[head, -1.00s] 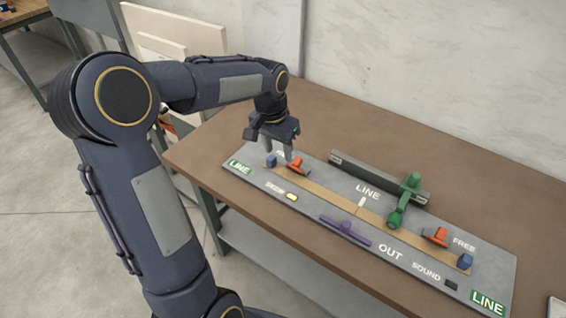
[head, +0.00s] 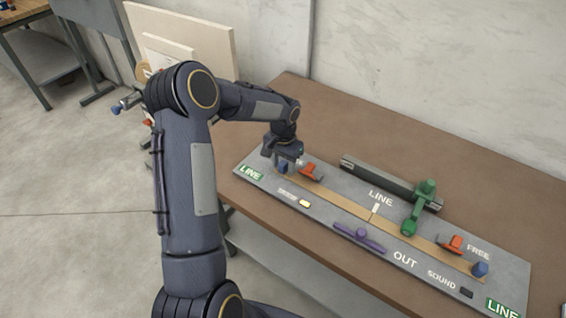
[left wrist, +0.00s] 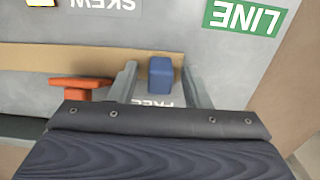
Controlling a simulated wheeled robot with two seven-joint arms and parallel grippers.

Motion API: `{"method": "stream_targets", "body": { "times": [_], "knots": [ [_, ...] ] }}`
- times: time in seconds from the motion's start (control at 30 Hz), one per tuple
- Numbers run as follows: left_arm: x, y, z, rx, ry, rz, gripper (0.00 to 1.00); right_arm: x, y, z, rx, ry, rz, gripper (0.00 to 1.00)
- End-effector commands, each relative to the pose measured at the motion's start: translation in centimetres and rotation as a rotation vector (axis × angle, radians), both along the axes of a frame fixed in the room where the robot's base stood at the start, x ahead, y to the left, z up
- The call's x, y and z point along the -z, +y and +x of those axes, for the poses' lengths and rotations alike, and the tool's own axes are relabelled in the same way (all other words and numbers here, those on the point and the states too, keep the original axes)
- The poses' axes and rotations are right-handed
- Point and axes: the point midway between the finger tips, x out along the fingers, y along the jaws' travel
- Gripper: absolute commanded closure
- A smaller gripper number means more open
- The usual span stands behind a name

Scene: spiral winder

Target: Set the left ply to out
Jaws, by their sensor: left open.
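A tan strip (head: 335,202) runs along a grey board, with a thin seam near its middle. A blue block (head: 283,168) stands at the strip's left end; it also shows in the left wrist view (left wrist: 160,76). No ply is labelled, so I cannot tell for certain which part is the left ply. My left gripper (head: 287,163) is low over this end. In the left wrist view its open fingers (left wrist: 160,85) stand on either side of the blue block, with visible gaps. The word OUT (head: 404,259) is printed at the board's front. My right gripper is not in view.
An orange piece (head: 310,171) sits close beside the left finger area; it also shows in the left wrist view (left wrist: 82,90). A green lever (head: 416,210), purple bar (head: 360,237), second orange piece (head: 453,244) and second blue block (head: 480,269) lie further right.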

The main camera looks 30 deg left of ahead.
Motion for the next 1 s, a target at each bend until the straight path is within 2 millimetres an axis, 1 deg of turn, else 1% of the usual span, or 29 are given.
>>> {"method": "stream_targets", "body": {
  "times": [0.2,0.23,0.5,0.57,0.73,0.8,0.87,0.97,1.0],
  "knots": [
    [0.1,0.0,0.0,-0.001,-0.001,0.000,0.56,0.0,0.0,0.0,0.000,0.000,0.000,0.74],
    [0.1,0.0,0.0,-0.001,-0.001,0.000,0.58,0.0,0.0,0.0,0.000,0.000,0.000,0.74],
    [0.1,0.0,0.0,-0.001,-0.001,0.000,0.93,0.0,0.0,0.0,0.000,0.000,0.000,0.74],
    [0.1,0.0,0.0,-0.001,-0.001,0.000,1.00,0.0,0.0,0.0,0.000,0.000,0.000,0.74],
    [0.0,0.0,0.0,-0.001,-0.001,0.000,1.00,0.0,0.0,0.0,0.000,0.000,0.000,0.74],
    [0.0,0.4,0.0,-0.003,-0.001,0.001,1.00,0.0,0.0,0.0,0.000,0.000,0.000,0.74],
    [0.1,1.2,0.1,-0.005,0.000,0.002,1.00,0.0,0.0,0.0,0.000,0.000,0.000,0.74],
    [0.0,3.5,0.3,-0.008,-0.002,0.002,1.00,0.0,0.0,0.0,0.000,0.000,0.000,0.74],
    [0.0,4.5,0.4,-0.009,-0.002,0.003,1.00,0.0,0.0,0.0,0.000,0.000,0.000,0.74]
  ]
}}
